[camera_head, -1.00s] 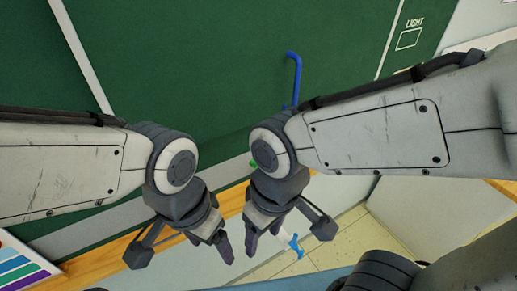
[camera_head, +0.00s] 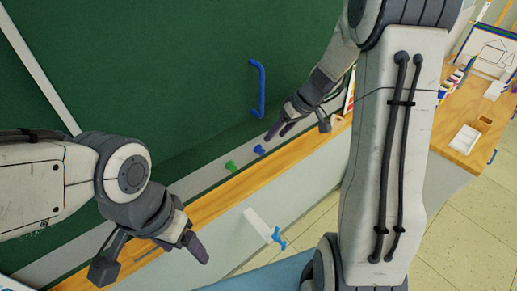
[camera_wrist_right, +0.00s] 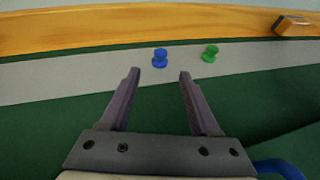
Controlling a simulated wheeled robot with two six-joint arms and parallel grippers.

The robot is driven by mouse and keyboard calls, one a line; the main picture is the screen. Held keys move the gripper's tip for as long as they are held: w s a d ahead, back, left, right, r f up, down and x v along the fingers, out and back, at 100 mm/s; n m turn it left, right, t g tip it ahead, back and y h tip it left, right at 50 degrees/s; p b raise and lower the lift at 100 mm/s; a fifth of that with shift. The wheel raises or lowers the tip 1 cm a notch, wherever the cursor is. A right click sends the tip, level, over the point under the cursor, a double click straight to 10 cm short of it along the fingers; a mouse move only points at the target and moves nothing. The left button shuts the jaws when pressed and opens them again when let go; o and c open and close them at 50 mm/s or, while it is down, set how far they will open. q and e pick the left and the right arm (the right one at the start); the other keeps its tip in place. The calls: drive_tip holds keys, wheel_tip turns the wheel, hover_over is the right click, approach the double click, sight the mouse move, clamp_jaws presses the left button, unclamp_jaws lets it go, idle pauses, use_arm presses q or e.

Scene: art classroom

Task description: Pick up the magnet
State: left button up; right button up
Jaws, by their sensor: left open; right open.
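A blue magnet (camera_head: 259,149) and a green magnet (camera_head: 231,167) sit on the grey strip along the lower edge of the green board. In the right wrist view the blue magnet (camera_wrist_right: 160,58) lies just past the gap between my fingertips, and the green magnet (camera_wrist_right: 210,53) is to its right. My right gripper (camera_head: 298,131) is open and empty, close to the blue magnet on its right side in the head view. It also shows in the right wrist view (camera_wrist_right: 157,73). My left gripper (camera_head: 150,259) is open and empty at the lower left, apart from both magnets.
A blue bent handle (camera_head: 260,90) is on the green board (camera_head: 190,70). A wooden ledge (camera_head: 225,195) runs below the grey strip. In the wrist view an eraser-like block (camera_wrist_right: 292,25) rests by the ledge. A wooden desk (camera_head: 480,105) with a white tray stands at right.

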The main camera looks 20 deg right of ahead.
sight(262, 149)
drive_tip(key=x, duration=0.4)
drive_tip(key=shift+a+p, duration=0.1)
drive_tip(key=shift+p, duration=0.25)
drive_tip(key=shift+a+f, duration=0.1)
drive_tip(key=shift+f, duration=0.1)
drive_tip(key=shift+p+x, duration=1)
drive_tip(key=shift+x, duration=1.4)
drive_tip(key=shift+w, duration=0.1)
clamp_jaws()
